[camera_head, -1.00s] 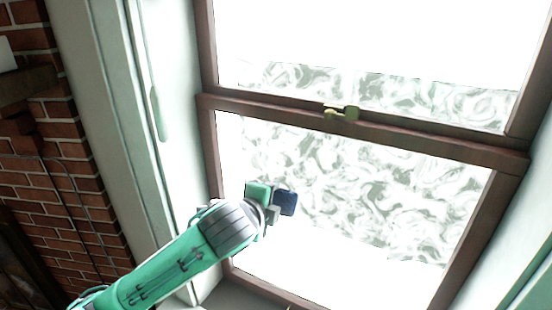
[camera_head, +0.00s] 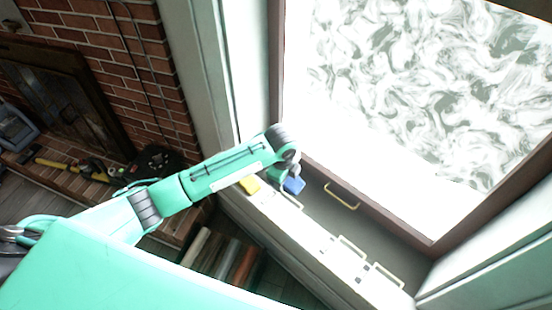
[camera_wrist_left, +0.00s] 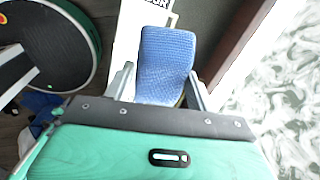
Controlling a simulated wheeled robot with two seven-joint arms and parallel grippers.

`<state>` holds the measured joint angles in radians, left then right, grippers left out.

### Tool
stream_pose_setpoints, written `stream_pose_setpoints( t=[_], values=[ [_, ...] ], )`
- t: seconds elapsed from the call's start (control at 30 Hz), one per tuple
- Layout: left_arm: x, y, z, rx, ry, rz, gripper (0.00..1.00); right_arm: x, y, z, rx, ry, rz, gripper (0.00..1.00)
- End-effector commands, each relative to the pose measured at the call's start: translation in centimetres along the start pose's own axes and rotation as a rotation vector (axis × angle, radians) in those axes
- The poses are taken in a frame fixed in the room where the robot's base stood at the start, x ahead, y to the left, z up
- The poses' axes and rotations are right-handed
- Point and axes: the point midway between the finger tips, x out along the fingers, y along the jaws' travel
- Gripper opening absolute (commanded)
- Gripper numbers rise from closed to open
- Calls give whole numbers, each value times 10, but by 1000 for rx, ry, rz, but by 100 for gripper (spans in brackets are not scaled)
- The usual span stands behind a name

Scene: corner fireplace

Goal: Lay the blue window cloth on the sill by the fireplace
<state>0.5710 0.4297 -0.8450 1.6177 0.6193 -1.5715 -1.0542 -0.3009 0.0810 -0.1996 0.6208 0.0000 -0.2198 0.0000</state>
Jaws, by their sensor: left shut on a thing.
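The blue window cloth (camera_head: 293,186) shows small at the end of my left arm, over the inner edge of the sill. In the left wrist view the cloth (camera_wrist_left: 165,62) is a blue textured pad between the two fingers. My left gripper (camera_head: 289,176) is shut on it, pointing down; it also shows in the left wrist view (camera_wrist_left: 160,92). The sill (camera_head: 325,212) is a grey ledge under the brown window frame. I cannot tell whether the cloth touches the sill. My right gripper is not in view.
A yellow item (camera_head: 250,184) lies on the white ledge left of the cloth. Pale handle-like loops (camera_head: 350,247) stand along the ledge, and a yellow handle (camera_head: 342,196) is at the window frame. The brick fireplace (camera_head: 110,60) is at left. Grey sill lies bare to the right.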

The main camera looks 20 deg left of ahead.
Motion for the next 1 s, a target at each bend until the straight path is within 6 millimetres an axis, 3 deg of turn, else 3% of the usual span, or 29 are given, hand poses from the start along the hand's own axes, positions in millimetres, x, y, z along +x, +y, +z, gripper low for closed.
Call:
stream_pose_setpoints(
  t=[0.03,0.17,0.73,0.93,1.0],
  values=[
    [18,2,4,38,-1,37,38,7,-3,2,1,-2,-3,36],
    [32,10,12,120,7,105,38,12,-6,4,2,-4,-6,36],
    [31,16,19,171,14,153,38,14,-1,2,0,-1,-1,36],
    [27,15,19,169,15,153,38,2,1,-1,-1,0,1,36],
    [39,17,19,169,16,153,38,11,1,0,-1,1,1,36]
  ],
)
